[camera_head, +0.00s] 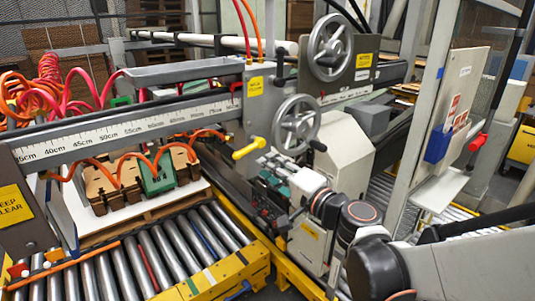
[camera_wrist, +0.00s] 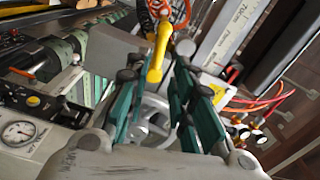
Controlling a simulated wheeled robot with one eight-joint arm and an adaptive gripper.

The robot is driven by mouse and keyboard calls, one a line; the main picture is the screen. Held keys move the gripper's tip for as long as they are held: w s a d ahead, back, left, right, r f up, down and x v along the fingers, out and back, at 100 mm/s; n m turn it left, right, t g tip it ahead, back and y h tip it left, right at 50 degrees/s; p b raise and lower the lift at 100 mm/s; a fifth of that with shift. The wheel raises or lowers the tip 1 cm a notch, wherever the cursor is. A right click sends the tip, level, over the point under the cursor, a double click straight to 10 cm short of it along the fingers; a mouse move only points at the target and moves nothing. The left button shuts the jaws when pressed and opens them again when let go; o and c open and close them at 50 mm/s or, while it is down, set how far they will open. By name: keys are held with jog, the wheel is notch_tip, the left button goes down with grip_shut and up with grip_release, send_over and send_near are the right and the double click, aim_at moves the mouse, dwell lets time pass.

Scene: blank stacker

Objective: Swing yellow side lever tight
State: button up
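The yellow side lever (camera_head: 249,148) sticks out from the grey post beside the measuring beam, pointing down-left in the head view. In the wrist view the yellow lever (camera_wrist: 160,50) runs down from the top, its lower end in the gap between my fingertips. My gripper (camera_wrist: 155,82) is open, with green-padded fingers on either side of that gap and nothing clamped. In the head view my gripper (camera_head: 274,168) is just right of and below the lever. The exact depth between fingertips and lever is hard to tell.
A grey handwheel (camera_head: 296,123) is close above my gripper, and a larger handwheel (camera_head: 330,47) is higher up. The measuring beam (camera_head: 130,126) extends left over cardboard pieces (camera_head: 112,186). Rollers (camera_head: 140,262) lie in front. A pressure gauge (camera_wrist: 18,132) shows at the wrist view's left.

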jog(key=shift+b+x, duration=0.65)
jog(key=shift+x, duration=4.45)
jog(key=d+f+n+b, duration=0.1)
jog(key=n, duration=0.3)
jog(key=w+d+f+n+b, duration=0.1)
jog(key=n, duration=0.3)
jog(key=w+d+f+n+b, duration=0.1)
jog(key=f+n, duration=0.1)
jog(key=n, duration=0.3)
jog(key=shift+d+f, duration=0.1)
jog(key=n, duration=0.1)
jog(key=d+n, duration=0.1)
jog(key=n, duration=0.1)
jog(key=shift+w+d+n+b, duration=0.15)
jog(key=shift+w+n+b, duration=0.15)
jog(key=shift+w, duration=0.1)
jog(key=v, duration=0.9)
jog(key=shift+p, duration=0.4)
jog(key=shift+s, duration=0.1)
